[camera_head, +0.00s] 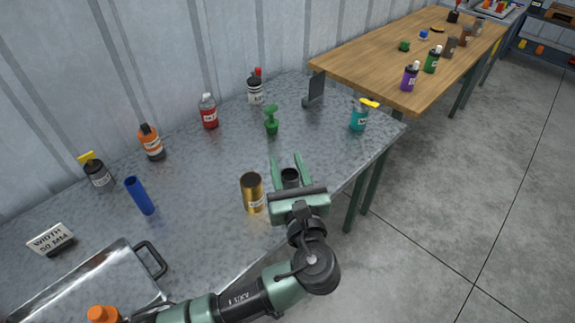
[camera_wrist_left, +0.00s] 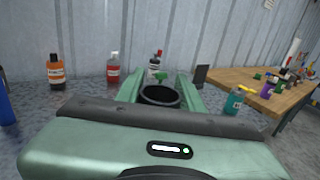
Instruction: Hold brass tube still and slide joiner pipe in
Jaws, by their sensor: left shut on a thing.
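The brass tube (camera_head: 253,193) stands upright on the metal-topped table, just left of my left gripper and apart from it. My left gripper (camera_head: 288,168) is shut on a dark, open-topped pipe (camera_head: 290,177) between its green fingers. In the left wrist view the round open mouth of this dark pipe (camera_wrist_left: 160,96) shows between the fingers; its lower part is hidden by the gripper. I cannot tell whether it rests on the table or whether it is the joiner pipe. A blue tube (camera_head: 139,196) stands farther left. My right gripper is not in view.
The metal table (camera_head: 228,160) has bare room around the brass tube. Behind stand a red bottle (camera_head: 209,113), a green spray bottle (camera_head: 271,121) and a teal bottle (camera_head: 358,117). A metal tray (camera_head: 95,285) lies front left. A wooden table (camera_head: 380,55) stands at the back right.

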